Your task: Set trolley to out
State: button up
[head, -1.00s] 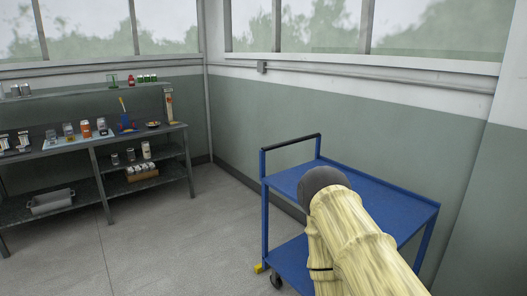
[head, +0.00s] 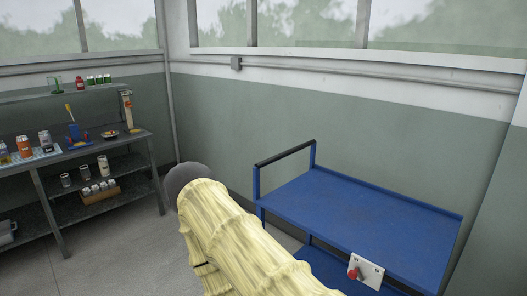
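The blue trolley (head: 375,215) stands against the green-grey wall at the right, with a black-gripped push handle (head: 285,153) at its left end. A small white plate with a red knob (head: 353,273) shows at the near side of the trolley, below its top deck; its markings are too small to read. My arm, in a cream sleeve with a dark rounded end, reaches up from the bottom centre and covers the trolley's lower left part. My gripper's fingers are not visible.
A dark workbench (head: 100,150) with bottles, cans and small tools stands at the left, with a lower shelf. Grey floor (head: 120,235) is open between bench and trolley. A pipe (head: 400,72) runs along the wall under the windows.

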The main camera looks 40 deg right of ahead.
aim_at(406, 239)
jog(key=z, duration=0.65)
jog(key=i, duration=1.05)
jog(key=z, duration=0.95)
